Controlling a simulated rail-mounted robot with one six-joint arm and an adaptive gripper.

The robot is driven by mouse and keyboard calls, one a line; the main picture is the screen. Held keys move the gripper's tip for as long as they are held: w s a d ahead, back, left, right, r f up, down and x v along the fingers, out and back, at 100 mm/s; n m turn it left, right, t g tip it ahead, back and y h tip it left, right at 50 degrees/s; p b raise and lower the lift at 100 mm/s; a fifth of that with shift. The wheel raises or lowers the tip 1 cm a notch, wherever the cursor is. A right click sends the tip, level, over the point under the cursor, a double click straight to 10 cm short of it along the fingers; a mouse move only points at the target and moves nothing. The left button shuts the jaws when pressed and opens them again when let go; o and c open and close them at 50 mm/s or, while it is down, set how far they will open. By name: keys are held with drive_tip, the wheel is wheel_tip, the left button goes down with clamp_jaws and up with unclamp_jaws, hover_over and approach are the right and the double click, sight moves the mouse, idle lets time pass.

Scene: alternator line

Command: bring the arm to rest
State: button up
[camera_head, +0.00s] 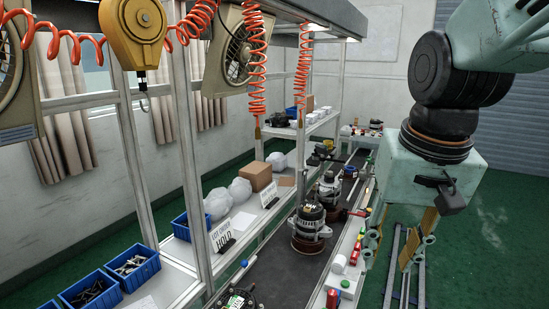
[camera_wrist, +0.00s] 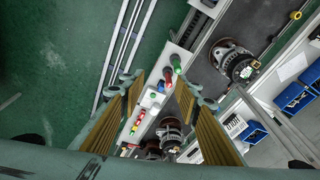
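My arm is at the right of the head view, with my pale green wrist and gripper (camera_head: 393,247) pointing down beside the conveyor's right edge. In the wrist view my gripper (camera_wrist: 166,88) shows two ribbed yellow fingers set wide apart, with nothing held between them. Far below the gap are the conveyor's side rail and a green and a red item on it. An alternator (camera_head: 310,229) stands upright on the dark conveyor (camera_head: 275,268), left of my gripper and apart from it. An alternator also shows in the wrist view (camera_wrist: 236,64).
More alternators (camera_head: 327,190) stand farther along the conveyor. A side shelf holds blue bins (camera_head: 133,266), a cardboard box (camera_head: 254,176), white bags and a HOLD sign (camera_head: 222,236). Orange coiled hoses (camera_head: 257,70) and a yellow balancer (camera_head: 134,32) hang overhead. Green floor right of the line looks mostly free.

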drive_tip(key=s+r+n+t, duration=0.1)
drive_tip(key=s+r+n, duration=0.1)
drive_tip(key=s, duration=1.5)
drive_tip(key=shift+r, duration=0.25)
idle(1.6)
